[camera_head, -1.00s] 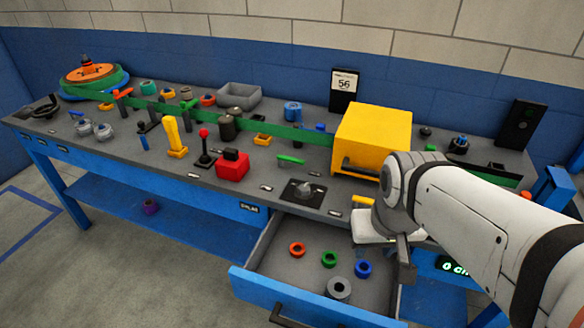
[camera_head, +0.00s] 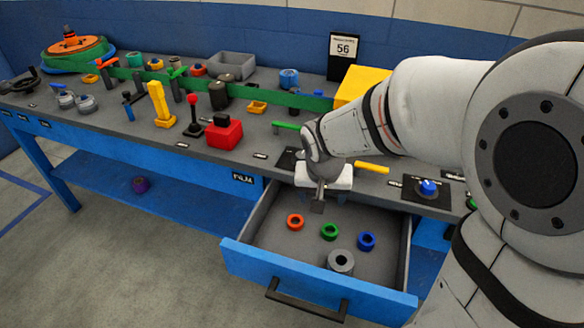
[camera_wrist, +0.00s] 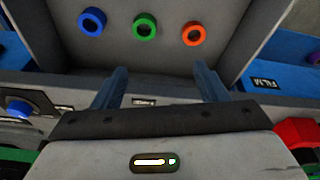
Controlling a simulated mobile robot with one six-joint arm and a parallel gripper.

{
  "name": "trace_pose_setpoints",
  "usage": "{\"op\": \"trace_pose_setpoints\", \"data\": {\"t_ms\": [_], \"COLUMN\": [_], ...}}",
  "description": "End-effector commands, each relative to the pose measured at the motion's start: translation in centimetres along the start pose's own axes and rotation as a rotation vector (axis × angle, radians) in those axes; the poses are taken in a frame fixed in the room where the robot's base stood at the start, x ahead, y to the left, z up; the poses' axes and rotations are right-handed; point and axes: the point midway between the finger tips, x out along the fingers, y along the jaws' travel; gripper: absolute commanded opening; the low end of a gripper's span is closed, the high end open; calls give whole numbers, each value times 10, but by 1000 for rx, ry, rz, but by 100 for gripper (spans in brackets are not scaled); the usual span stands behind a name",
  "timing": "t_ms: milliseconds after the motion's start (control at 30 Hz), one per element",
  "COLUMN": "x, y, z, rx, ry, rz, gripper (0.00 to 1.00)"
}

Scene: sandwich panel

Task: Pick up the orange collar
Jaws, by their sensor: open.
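The orange collar (camera_head: 295,221) is a small ring lying on the floor of the open drawer (camera_head: 262,240), at the left of a green collar (camera_head: 329,231) and a blue collar (camera_head: 366,240). In the wrist view the orange collar (camera_wrist: 193,34) is at the upper right, beyond my fingers. My gripper (camera_head: 318,203) hangs above the drawer's back part, apart from the collars. In the wrist view its two fingers (camera_wrist: 160,80) are spread with nothing between them.
A larger grey ring (camera_head: 341,262) lies near the drawer front. The drawer front panel (camera_head: 310,285) and its side walls rise around the rings. On the bench stand a red box (camera_head: 223,133), a yellow lever (camera_head: 159,103) and a yellow box (camera_head: 362,84).

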Motion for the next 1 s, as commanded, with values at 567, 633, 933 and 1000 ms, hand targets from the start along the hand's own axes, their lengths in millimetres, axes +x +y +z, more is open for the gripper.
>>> {"op": "trace_pose_setpoints", "data": {"t_ms": [567,633,933,1000], "x": [114,122,161,163], "y": [-69,-69,-69,-69], "z": [-10,-9,-9,-10], "rx": [35,34,34,33], "ry": [16,15,16,17], "rz": [-14,-13,-14,-15], "gripper": [67,67,67,67]}}
